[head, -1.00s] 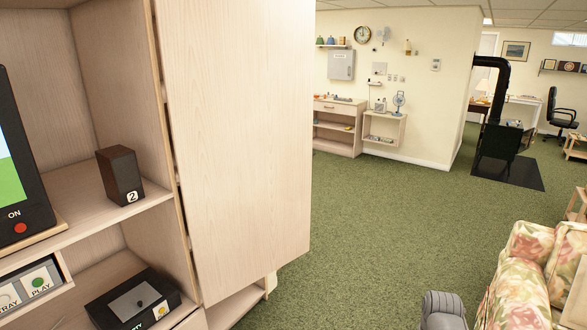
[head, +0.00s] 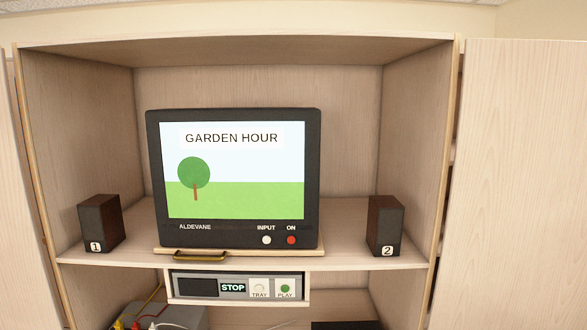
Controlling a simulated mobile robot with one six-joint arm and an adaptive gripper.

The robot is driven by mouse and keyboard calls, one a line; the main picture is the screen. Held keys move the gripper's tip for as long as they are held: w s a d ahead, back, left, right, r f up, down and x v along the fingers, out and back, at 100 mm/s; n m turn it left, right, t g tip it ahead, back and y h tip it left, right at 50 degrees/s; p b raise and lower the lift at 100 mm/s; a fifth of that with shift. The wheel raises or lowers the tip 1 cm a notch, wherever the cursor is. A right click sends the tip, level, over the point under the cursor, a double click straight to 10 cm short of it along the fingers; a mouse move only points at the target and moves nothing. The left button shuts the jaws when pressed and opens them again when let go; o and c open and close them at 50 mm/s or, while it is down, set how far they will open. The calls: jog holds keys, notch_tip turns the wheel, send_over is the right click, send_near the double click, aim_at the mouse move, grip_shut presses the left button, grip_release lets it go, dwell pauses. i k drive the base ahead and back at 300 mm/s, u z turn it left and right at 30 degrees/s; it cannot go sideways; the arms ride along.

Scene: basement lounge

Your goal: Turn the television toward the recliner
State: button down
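The television (head: 233,228) stands in the middle of the cabinet's upper shelf, its lit screen facing nearly straight out at me. The screen shows "GARDEN HOUR" with a green tree. Below the screen are a white INPUT button (head: 267,240) and a red ON button (head: 291,240). The television sits on a thin light wood board (head: 270,252). A brass handle (head: 200,257) is on the front left of this board. The recliner is not in view now. My gripper is not in view.
Speaker 1 (head: 100,223) stands left of the television and speaker 2 (head: 385,226) right of it, both with gaps. A player (head: 210,287) is below. Open cabinet doors stand at left (head: 15,190) and right (head: 525,180).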

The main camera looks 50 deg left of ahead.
aim_at(225, 180)
jog(key=u, duration=0.3)
jog(key=i, duration=0.65)
jog(key=u, duration=0.6)
jog(key=i, duration=0.5)
jog(key=u, duration=0.15)
jog(key=k, duration=0.95)
jog(key=u, duration=0.15)
jog(key=i, duration=0.55)
jog(key=u, duration=0.05)
